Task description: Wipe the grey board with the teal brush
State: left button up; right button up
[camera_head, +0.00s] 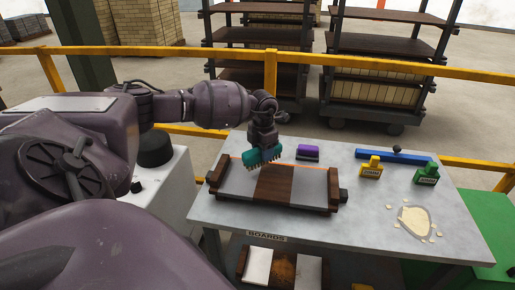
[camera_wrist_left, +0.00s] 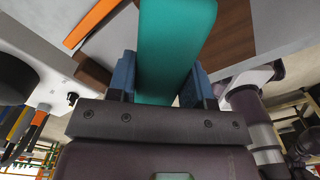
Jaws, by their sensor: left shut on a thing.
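My left gripper (camera_head: 263,146) is shut on the teal brush (camera_head: 262,158), bristles down. The brush is over the left part of a dark wooden frame (camera_head: 300,206) on the table. I cannot tell whether the bristles touch the surface below. In the frame, a grey surface (camera_head: 236,182) shows on the left, a dark brown section (camera_head: 275,185) in the middle, and another grey surface (camera_head: 309,187) on the right. In the left wrist view the brush (camera_wrist_left: 172,45) stands between the blue fingers. My right gripper is not in view.
A purple block (camera_head: 307,152) lies behind the frame. A yellow container (camera_head: 371,168), a green container (camera_head: 427,175) and a blue bar (camera_head: 378,155) are on the right. A pale crumbly pile (camera_head: 415,221) lies at front right. A yellow rail (camera_head: 330,60) runs behind the table.

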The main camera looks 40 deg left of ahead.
pick_arm(q)
jog(key=shift+a+r+p, duration=0.2)
jog(key=shift+r+p, duration=0.1)
jog(key=shift+r, duration=0.65)
jog(key=shift+d+r+p, duration=0.1)
jog(key=shift+r+p, duration=0.45)
jog(key=shift+r, duration=0.7)
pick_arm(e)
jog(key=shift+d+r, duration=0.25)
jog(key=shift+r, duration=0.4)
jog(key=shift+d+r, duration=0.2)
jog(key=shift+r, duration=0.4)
